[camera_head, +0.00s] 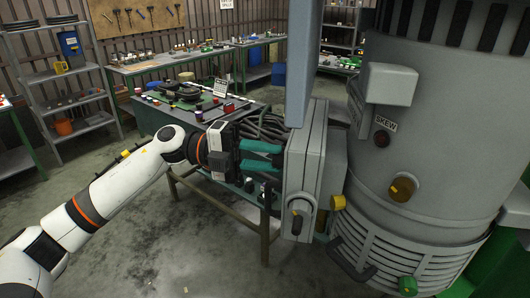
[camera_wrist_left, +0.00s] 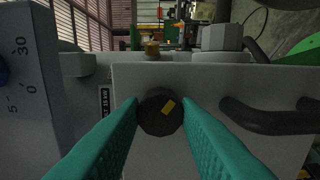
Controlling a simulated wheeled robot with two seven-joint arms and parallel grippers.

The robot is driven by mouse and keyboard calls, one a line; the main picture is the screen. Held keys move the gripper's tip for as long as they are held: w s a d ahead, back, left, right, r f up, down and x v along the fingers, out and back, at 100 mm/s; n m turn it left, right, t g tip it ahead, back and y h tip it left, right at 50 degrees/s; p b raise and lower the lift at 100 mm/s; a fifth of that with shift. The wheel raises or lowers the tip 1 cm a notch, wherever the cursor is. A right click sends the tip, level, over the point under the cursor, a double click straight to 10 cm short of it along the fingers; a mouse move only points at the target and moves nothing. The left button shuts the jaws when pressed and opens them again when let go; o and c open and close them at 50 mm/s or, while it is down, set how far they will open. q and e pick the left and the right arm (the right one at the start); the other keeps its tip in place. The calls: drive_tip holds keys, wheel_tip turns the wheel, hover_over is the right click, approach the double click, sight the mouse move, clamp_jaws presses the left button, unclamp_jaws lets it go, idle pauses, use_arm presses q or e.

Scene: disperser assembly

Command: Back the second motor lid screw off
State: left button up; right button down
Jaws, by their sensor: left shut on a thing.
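The motor lid (camera_head: 300,165) is a grey box cover on the side of the large grey machine. It also shows in the left wrist view (camera_wrist_left: 225,90). My left gripper (camera_head: 281,157) has its teal fingertips at the lid's left face. In the left wrist view the fingertips (camera_wrist_left: 160,113) lie on both sides of a dark round screw head (camera_wrist_left: 160,117) with a yellow mark, shut on it. The screw looks seated against the lid, and the fingers hide it in the head view. My right gripper is out of view.
The grey machine body (camera_head: 425,130) fills the right side, with a brass knob (camera_head: 403,187) on it. A workbench (camera_head: 150,115) with tools and cables stands behind. The floor (camera_head: 170,235) at the front left is clear.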

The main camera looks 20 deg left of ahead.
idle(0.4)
use_arm(q)
drive_tip(key=o, duration=1)
drive_tip(key=shift+c, duration=0.2)
drive_tip(key=shift+a, duration=0.1)
drive_tip(key=s+a+b, duration=0.1)
drive_tip(key=a+b, duration=0.5)
drive_tip(key=a, duration=0.5)
drive_tip(key=shift+a, duration=0.4)
drive_tip(key=shift+w+f, duration=0.1)
